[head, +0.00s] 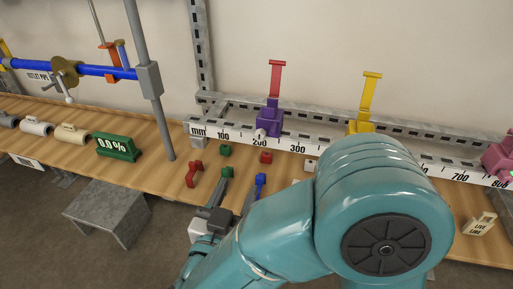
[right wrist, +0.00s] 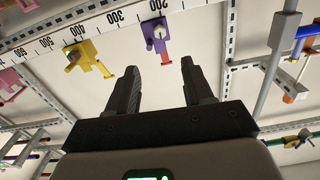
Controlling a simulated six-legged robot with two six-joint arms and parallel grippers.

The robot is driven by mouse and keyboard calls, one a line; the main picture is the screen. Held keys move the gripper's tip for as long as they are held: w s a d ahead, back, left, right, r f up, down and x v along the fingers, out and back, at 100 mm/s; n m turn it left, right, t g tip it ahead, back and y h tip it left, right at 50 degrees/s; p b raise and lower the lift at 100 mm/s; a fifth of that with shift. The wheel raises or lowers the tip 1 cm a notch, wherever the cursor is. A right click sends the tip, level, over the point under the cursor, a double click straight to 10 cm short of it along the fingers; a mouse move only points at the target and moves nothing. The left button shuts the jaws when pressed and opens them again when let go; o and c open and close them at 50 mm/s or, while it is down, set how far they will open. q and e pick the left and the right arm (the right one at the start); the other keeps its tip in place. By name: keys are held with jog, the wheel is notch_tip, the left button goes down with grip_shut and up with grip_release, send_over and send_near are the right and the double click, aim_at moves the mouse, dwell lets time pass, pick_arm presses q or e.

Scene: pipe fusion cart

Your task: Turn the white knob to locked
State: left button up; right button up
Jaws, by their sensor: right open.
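A white knob (head: 262,133) sits on the front of the purple clamp (head: 270,118), near the 200 mark of the white ruler rail. In the right wrist view, the white knob (right wrist: 158,32) shows on the purple clamp (right wrist: 150,46) beyond the fingers. Its locked or unlocked setting is too small to tell. My right gripper (head: 240,182) is open and empty, in front of the rail and below the purple clamp. Its two dark fingers (right wrist: 162,65) stand apart in the right wrist view, with the knob beyond the gap. My left gripper is not in view.
A yellow clamp (head: 362,124) and a pink clamp (head: 498,156) stand farther right along the ruler rail (head: 345,156). Small red (head: 193,174) and green blocks lie on the wooden bench. A green 0.0 % display (head: 118,147) and a grey post (head: 152,90) stand left.

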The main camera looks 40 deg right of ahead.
aim_at(259, 139)
jog(key=x, duration=1.5)
grip_shut()
